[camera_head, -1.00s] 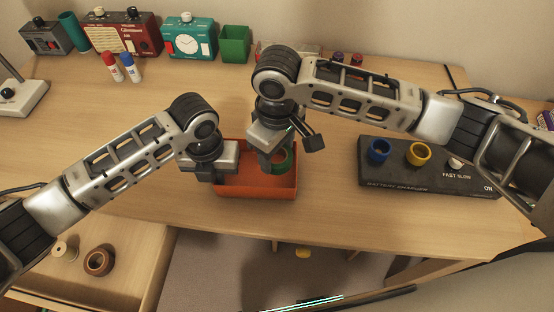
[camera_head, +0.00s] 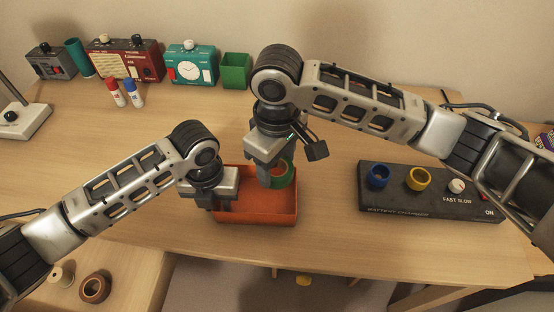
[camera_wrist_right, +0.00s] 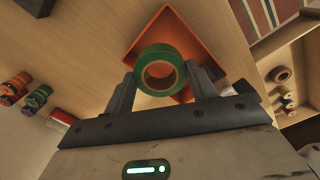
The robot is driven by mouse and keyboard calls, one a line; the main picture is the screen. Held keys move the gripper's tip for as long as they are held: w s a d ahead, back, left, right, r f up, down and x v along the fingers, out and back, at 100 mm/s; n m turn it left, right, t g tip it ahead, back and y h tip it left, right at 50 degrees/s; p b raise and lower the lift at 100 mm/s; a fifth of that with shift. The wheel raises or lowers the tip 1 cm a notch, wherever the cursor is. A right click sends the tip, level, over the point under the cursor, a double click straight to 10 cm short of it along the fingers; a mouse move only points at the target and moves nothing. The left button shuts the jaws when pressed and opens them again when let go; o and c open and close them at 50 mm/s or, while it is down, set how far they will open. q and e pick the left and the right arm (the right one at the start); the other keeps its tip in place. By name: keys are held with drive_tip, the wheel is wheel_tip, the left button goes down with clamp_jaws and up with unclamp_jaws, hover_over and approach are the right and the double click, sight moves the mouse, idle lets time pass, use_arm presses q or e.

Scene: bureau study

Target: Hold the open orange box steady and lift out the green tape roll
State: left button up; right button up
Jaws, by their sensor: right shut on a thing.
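The open orange box (camera_head: 258,214) sits near the front edge of the desk. My left gripper (camera_head: 218,204) is at the box's left wall, its fingers pointing down; whether they are closed on the wall is hidden. The green tape roll (camera_head: 284,175) is between the fingers of my right gripper (camera_head: 275,182), over the back right part of the box. In the right wrist view the tape roll (camera_wrist_right: 160,69) is gripped between both fingers, with the orange box (camera_wrist_right: 166,24) behind it. It looks raised off the box floor.
A dark battery charger (camera_head: 430,197) with blue and yellow rings lies right of the box. An open drawer (camera_head: 130,272) holds rolls at lower left.

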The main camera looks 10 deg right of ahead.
use_arm(q)
wheel_tip(320, 180, up, 12)
idle(0.4)
